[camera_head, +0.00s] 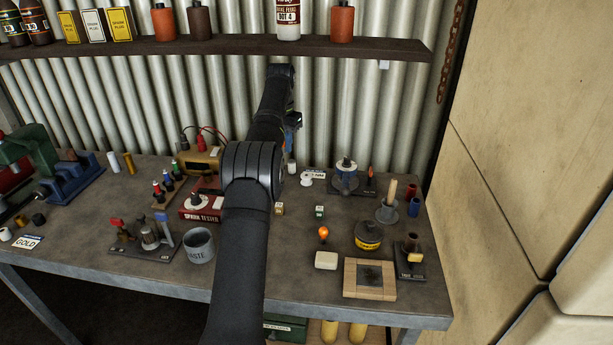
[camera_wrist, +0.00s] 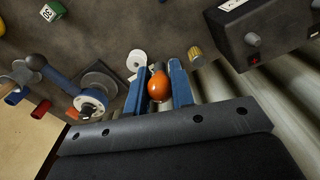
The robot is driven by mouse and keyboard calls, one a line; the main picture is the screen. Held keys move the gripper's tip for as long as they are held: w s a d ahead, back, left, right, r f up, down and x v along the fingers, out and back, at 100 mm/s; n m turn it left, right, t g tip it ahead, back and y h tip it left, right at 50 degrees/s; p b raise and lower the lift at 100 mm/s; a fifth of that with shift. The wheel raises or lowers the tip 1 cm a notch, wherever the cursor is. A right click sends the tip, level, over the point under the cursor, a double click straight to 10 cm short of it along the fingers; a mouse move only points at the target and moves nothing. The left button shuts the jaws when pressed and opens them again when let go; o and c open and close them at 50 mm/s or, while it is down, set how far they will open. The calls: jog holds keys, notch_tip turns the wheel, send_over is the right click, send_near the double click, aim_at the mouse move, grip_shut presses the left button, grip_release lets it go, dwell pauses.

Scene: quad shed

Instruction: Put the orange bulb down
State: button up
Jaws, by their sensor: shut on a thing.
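My gripper (camera_wrist: 159,72) is shut on an orange bulb (camera_wrist: 159,89), which sits between the two blue fingers in the wrist view. The fingers hide part of its sides. In the head view my gripper (camera_head: 291,140) is near the corrugated wall, above the back of the bench (camera_head: 255,277), mostly behind my arm. The held bulb cannot be made out there. A second orange bulb-shaped thing (camera_head: 323,232) shows at the front right of the bench, behind a cream block (camera_head: 326,260).
A white ring-shaped piece (camera_wrist: 137,60) and a brass knurled piece (camera_wrist: 195,56) are near the fingers. A dark box with knobs (camera_wrist: 265,35) is at the upper right. A wooden frame (camera_head: 370,292) and waste tin (camera_head: 200,246) stand in front. A shelf (camera_head: 220,46) crosses above.

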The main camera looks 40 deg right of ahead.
jog(key=m, duration=0.2)
send_over(306, 175)
jog(key=f, duration=0.1)
jog(key=shift+f, duration=4.1)
jog(key=shift+f, duration=0.15)
jog(key=o, duration=0.8)
jog(key=shift+c, duration=0.2)
notch_tip(306, 175, up, 8)
jog(key=shift+f, duration=0.15)
